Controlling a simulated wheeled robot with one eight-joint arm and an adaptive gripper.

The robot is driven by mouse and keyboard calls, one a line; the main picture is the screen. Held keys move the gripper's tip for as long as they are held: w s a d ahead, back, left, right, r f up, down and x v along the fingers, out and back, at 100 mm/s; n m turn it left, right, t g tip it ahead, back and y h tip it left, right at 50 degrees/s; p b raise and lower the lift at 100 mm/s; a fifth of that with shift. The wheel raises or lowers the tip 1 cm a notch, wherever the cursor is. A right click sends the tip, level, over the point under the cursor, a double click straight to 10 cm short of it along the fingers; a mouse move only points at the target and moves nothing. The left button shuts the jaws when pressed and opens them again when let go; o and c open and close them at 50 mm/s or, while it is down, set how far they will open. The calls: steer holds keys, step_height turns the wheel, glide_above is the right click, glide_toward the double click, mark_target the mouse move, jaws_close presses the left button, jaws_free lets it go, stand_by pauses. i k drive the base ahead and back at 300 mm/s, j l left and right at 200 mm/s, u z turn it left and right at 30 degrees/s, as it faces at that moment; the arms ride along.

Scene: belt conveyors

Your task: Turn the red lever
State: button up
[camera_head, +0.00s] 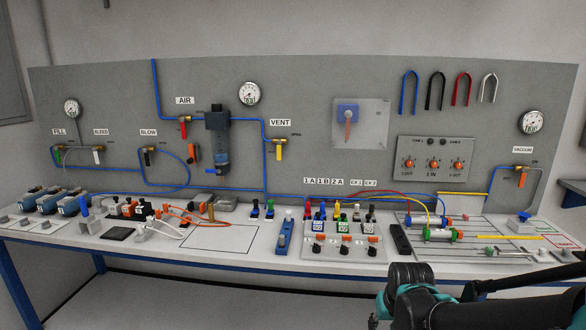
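A red lever (183,130) sits on the valve under the AIR label, on the upright grey panel left of centre. It hangs down from the blue pipe. Another red-orange lever (348,126) hangs from a blue box (347,110) on a light plate right of centre. Dark and teal links of my arm show at the bottom right, in front of the bench and well away from both levers.
Yellow VENT (279,150) and orange VACUUM (522,179) valve handles are on the panel. The bench top (240,238) carries blue units (68,206), switch blocks (344,245), hoses and a cylinder rig (440,235). Blue pipes run across the panel.

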mark_target(182, 118)
steer(key=i+j+u, duration=0.3)
steer(key=j+u, duration=0.15)
steer(key=i+j+u, duration=0.5)
steer(key=k+j, duration=0.05)
steer(key=k, duration=0.05)
